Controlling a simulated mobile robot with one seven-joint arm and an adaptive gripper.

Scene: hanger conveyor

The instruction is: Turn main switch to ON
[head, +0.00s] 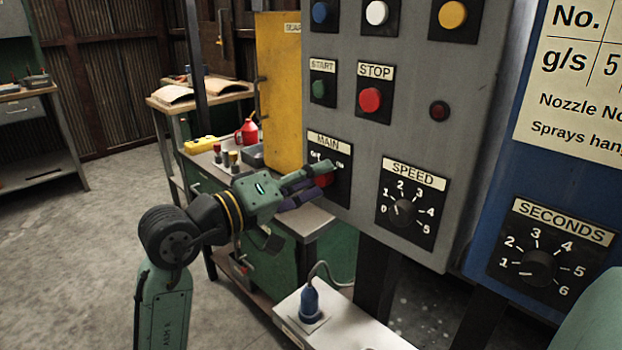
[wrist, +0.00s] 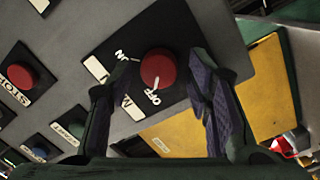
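The main switch is a red round knob on a black plate labelled MAIN (head: 328,140), on the grey control panel. In the head view the red knob (head: 324,180) is partly hidden by my gripper (head: 318,183). In the wrist view the knob (wrist: 158,68) shows clearly, with ON and OFF lettering beside it. Its white pointer mark appears turned toward OFF. My gripper (wrist: 161,72) is open, with one finger on each side of the knob. In the wrist view there are visible gaps between the fingers and the knob.
Above the switch are a green START button (head: 319,88) and a red STOP button (head: 370,100). A SPEED dial (head: 403,210) sits to its right. A yellow cabinet door (head: 279,90) stands close on the left. A bench with a red can (head: 249,131) is behind my arm.

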